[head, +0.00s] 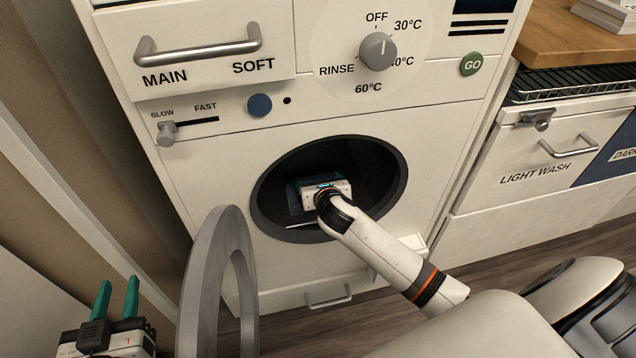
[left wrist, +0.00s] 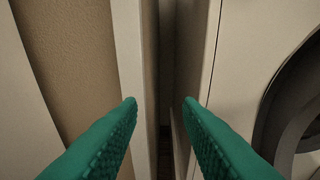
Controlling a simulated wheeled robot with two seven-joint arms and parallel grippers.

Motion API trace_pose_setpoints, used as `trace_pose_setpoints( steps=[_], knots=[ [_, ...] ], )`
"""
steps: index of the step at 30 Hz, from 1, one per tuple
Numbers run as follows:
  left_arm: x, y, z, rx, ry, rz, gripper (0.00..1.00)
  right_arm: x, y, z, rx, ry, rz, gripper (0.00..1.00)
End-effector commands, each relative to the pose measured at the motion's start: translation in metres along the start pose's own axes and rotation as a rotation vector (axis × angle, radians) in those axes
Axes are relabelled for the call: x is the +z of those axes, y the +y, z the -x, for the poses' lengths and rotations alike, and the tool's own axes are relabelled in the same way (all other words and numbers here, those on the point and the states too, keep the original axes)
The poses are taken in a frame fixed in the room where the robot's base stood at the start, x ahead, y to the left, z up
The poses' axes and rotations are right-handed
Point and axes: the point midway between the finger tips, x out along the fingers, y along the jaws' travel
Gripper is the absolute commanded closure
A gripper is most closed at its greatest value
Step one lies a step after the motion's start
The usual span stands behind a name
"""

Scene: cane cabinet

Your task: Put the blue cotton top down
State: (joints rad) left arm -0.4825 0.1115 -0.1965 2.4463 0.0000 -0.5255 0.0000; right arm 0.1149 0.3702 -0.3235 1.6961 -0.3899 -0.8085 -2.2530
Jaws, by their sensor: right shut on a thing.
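My right gripper (head: 324,190) reaches through the round opening into the dark drum (head: 372,165) of the washing machine. By its body I see part of a blue cloth (head: 296,196), the blue cotton top, inside the drum. The gripper is shut on the top, though its fingertips are mostly hidden behind the hand. My left gripper (head: 116,300) is open and empty at the bottom left, apart from the machine. Its two green fingers also show spread in the left wrist view (left wrist: 160,106).
The round door (head: 215,280) stands swung open at the left of the drum. The machine has a MAIN/SOFT drawer, dial, slider and buttons above. A LIGHT WASH bin (head: 540,160) and wooden counter (head: 560,35) stand at the right. A wall is close at the left.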

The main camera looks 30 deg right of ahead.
Motion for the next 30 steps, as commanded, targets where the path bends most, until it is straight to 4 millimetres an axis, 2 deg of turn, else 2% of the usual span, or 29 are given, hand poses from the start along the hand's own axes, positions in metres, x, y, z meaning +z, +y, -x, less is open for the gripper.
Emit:
trace_pose_setpoints(
  steps=[10,11,12,13,23,30],
  knots=[
    [0.000,0.000,0.000,0.000,0.006,0.000,0.68,0.002,0.000,-0.001,0.000,0.001,0.002,0.43],
    [-0.001,0.000,0.000,0.000,0.006,0.000,0.68,0.002,0.000,-0.001,0.000,0.000,0.002,0.08],
    [-0.001,0.000,0.000,0.000,0.006,0.000,0.68,0.002,0.000,-0.001,0.000,0.000,0.001,0.02],
    [-0.001,0.000,0.000,0.001,0.006,0.000,0.68,0.002,0.000,-0.001,0.000,0.000,0.001,0.00],
    [-0.001,0.000,0.001,0.001,0.014,0.000,0.68,-0.001,0.000,0.003,0.000,0.000,0.000,0.00],
    [-0.039,0.007,0.015,0.016,0.274,-0.001,0.68,-0.003,0.000,0.032,-0.001,-0.001,0.002,0.00]
  ],
)
